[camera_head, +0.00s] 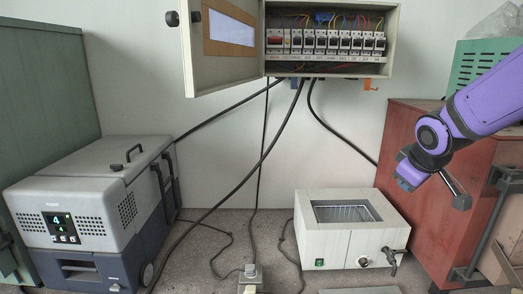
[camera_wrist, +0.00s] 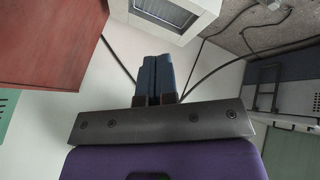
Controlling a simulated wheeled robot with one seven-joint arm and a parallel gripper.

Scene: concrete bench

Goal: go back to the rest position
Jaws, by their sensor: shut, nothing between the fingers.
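My purple arm comes in from the right edge in the head view. My gripper (camera_head: 408,176) hangs in the air in front of the red cabinet, to the upper right of the white water-bath-like box. In the wrist view, the two blue fingers of my gripper (camera_wrist: 155,62) lie side by side, shut, with nothing held between them. The fingertips point toward the white box (camera_wrist: 178,16) but are apart from it.
The white box (camera_head: 325,231) stands on the bench, with a grey cooler (camera_head: 92,205) at left. An open breaker box (camera_head: 328,72) hangs on the wall, with cables trailing down. The red cabinet (camera_head: 401,143) stands at right, close behind my gripper.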

